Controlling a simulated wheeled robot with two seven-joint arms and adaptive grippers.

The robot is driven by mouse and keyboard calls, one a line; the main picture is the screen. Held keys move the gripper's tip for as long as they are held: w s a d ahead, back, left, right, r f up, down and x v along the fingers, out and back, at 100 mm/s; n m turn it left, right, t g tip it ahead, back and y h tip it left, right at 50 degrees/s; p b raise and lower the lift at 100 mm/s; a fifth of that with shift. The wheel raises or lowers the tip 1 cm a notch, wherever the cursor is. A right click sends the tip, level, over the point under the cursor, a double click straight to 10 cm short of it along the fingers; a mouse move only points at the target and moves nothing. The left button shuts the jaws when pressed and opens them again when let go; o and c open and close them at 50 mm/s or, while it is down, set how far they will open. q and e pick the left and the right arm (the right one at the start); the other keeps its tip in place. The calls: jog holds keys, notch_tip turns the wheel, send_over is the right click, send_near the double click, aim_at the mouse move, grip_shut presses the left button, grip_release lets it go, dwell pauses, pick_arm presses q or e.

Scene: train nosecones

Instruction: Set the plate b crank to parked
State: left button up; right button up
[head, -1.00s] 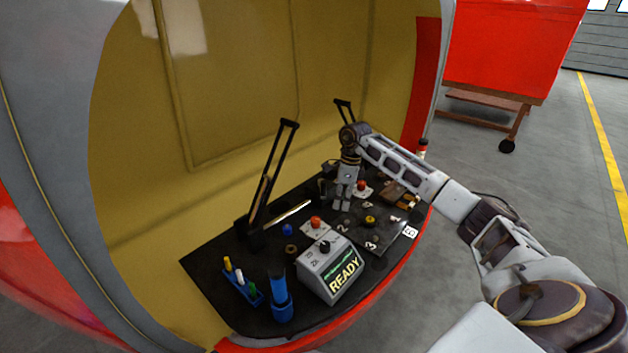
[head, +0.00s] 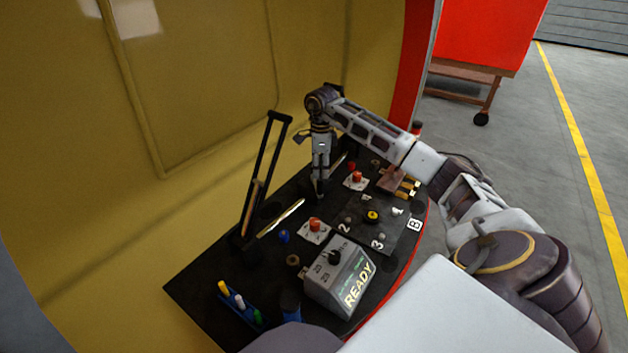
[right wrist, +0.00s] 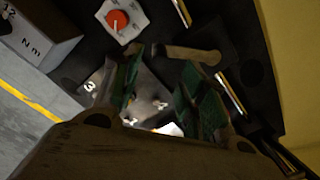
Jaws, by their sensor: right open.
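Plate B (head: 402,239) is a dark square plate with a white "B" tag and the numbers 2 and 3, on the right part of the black desk. A round yellow-topped knob (head: 372,216) sits on it; I cannot tell if this is the crank or which position is set. My right gripper (head: 320,196) points down behind and left of the plate, open and empty. In the right wrist view, its fingers (right wrist: 165,88) are apart, with part of plate B (right wrist: 150,98) beyond them. A tan bar with a rounded end (right wrist: 193,54) lies near the fingertips. My left gripper is out of view.
A grey READY box (head: 340,278) stands in front of the plate. A tall black lever frame (head: 262,170) rises at left. A pen rack (head: 240,303) stands front left. The yellow wall closes the back.

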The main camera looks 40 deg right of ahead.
aim_at(320, 179)
jog(key=shift+r, duration=0.15)
dwell(0.3)
jog(key=shift+f+b, duration=0.3)
jog(key=shift+f, duration=3.5)
grip_shut()
